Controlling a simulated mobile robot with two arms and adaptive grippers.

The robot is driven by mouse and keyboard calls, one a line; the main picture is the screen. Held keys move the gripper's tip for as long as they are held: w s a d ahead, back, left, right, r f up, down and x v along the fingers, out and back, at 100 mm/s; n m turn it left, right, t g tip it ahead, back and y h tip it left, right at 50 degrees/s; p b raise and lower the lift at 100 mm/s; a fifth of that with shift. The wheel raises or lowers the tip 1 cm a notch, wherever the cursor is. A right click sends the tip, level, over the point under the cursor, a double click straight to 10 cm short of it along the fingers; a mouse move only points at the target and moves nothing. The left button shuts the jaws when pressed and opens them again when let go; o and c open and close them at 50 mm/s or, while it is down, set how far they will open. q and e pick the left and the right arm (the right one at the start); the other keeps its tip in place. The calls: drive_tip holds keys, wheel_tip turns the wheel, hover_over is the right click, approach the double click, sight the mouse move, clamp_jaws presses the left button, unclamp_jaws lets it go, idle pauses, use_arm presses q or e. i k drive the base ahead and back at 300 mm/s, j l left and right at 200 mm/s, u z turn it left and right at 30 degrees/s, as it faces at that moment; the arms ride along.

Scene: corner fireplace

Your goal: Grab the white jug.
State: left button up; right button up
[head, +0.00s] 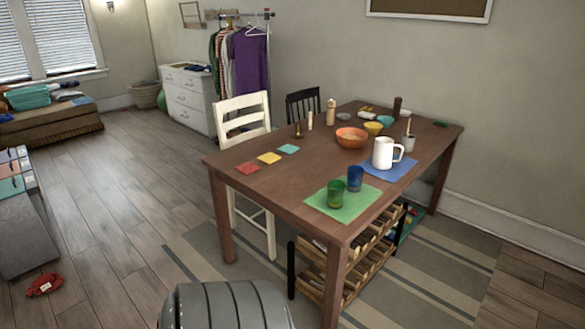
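The white jug (383,153) stands upright on a blue mat (402,169) on the wooden table (290,184). Its handle points to the right. A green cup (335,194) and a blue cup (355,178) stand in front of it to the left, at a green mat (327,208). Neither of my grippers shows in the head view. Only a rounded grey part, which I cannot identify for certain, shows at the bottom edge.
An orange bowl (351,138) and several small items stand behind the jug. A white chair (243,122) is at the table's far left side. A rack (362,258) stands under the table. The wood floor on the left is mostly clear, except a red item (44,285).

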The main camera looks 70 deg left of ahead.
sight(383, 149)
drive_tip(key=u, duration=1.9)
